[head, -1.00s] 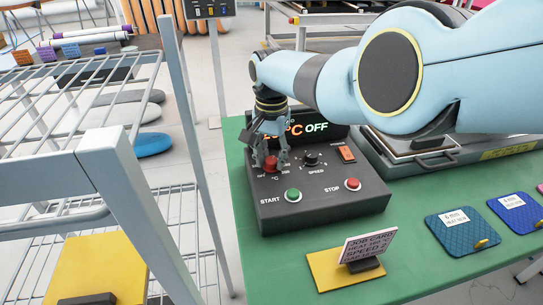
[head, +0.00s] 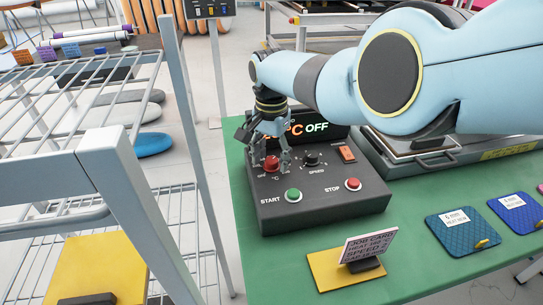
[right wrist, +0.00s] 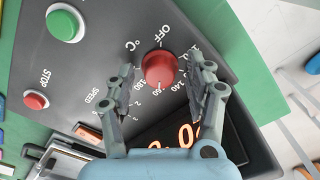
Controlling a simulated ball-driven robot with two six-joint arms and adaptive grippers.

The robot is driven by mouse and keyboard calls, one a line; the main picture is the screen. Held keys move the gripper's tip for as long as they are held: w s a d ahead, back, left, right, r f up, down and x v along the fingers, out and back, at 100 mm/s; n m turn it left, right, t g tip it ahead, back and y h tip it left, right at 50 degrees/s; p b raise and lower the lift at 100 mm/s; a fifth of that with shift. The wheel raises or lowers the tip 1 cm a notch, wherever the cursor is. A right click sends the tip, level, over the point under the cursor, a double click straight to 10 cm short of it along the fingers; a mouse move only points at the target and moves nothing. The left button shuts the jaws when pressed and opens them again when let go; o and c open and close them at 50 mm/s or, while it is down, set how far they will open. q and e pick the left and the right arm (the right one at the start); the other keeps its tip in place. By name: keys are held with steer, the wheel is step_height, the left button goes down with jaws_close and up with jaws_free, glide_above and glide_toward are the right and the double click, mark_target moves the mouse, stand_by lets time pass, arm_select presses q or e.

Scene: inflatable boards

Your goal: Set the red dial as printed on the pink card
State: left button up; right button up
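The red dial (head: 271,163) is on the dark sloped control box (head: 330,208). In the right wrist view the red dial (right wrist: 160,68) has a ring of numbers and OFF around it. My right gripper (head: 272,160) is over the dial; in the right wrist view the gripper (right wrist: 162,72) has one finger on each side of it, with gaps showing. It is open and holds nothing. The pink card (head: 368,245) stands in a dark holder and reads JOB CARD, a heat line and SPEED 2; the heat digits are too small to read surely. My left gripper is out of view.
The box has a black speed knob (head: 311,159), a green START button (head: 293,195), a red STOP button (head: 353,184), an orange switch (head: 347,153) and a display (head: 318,127), partly hidden. Blue pads (head: 462,232) lie right on the green table. A wire rack (head: 110,160) stands left.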

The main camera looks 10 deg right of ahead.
mark_target(271, 160)
steer(key=shift+w+r, duration=0.1)
steer(key=shift+r, duration=0.4)
step_height(271, 160, up, 11)
stand_by(0.5)
